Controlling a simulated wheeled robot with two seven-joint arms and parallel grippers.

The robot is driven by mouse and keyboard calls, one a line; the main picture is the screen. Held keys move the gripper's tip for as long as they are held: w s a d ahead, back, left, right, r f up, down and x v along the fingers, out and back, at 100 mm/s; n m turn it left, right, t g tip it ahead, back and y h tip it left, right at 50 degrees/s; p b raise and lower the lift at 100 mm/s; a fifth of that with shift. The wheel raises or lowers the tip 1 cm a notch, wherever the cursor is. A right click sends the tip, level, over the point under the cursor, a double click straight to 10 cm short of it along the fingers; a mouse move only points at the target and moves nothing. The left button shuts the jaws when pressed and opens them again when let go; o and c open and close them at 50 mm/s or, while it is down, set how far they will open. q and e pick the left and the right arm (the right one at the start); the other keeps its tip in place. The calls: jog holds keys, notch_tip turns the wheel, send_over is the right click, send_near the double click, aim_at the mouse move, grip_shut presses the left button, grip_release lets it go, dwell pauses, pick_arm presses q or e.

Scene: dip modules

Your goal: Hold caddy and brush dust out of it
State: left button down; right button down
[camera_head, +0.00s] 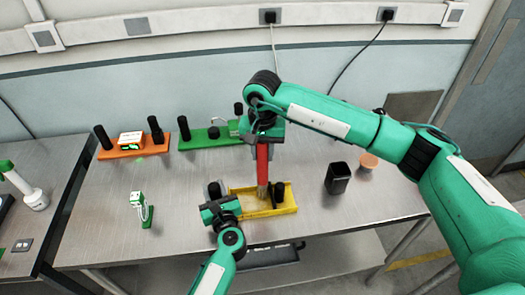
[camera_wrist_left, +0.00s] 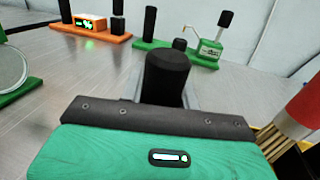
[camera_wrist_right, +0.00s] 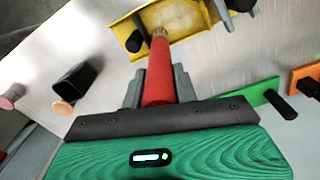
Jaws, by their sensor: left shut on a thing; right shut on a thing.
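The yellow caddy (camera_head: 287,210) sits on the metal table with a black post at each end. My left gripper (camera_head: 217,198) is shut on the caddy's left black post (camera_wrist_left: 167,75). The red brush (camera_head: 262,165) is upright with its bristles down, over or in the caddy near the right post (camera_head: 279,190). My right gripper (camera_head: 263,138) is shut on the brush handle, which also shows in the right wrist view (camera_wrist_right: 159,75). The bristle tips are at the caddy (camera_wrist_right: 185,20); I cannot tell if they touch its floor. Dust inside cannot be made out clearly.
An orange caddy (camera_head: 128,152) and a green caddy (camera_head: 205,141) stand at the back left. A small green-and-white item (camera_head: 139,205) stands at the left. A black cup (camera_head: 338,178) and a peach-coloured round thing (camera_head: 369,160) are at the right. The table's front edge is close.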

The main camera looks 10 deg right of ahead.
jog(key=shift+f, duration=0.75)
dwell(0.7)
jog(key=shift+a, duration=3.95)
jog(key=shift+d, duration=4)
jog(key=shift+s+a, duration=0.3)
jog(key=shift+a, duration=0.65)
jog(key=shift+s+a, duration=0.25)
jog(key=shift+a, duration=0.65)
jog(key=shift+s+a, duration=0.3)
jog(key=shift+a, duration=0.65)
